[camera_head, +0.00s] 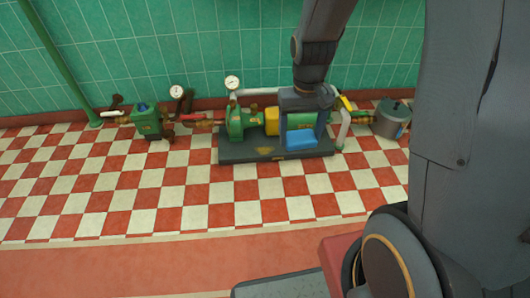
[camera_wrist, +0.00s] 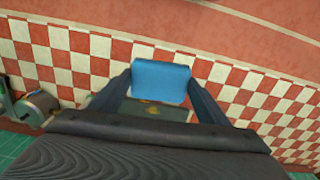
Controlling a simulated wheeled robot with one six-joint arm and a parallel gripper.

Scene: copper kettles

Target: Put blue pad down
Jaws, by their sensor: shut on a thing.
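The pad is over the right part of the dark base plate (camera_head: 240,151). I cannot tell whether the pad touches the plate.
A green pump (camera_head: 243,122) with a yellow coupling (camera_head: 271,121) stands on the base plate. A green valve box (camera_head: 146,121), gauges and pipes line the tiled wall to the left. The checkered floor in front is clear.

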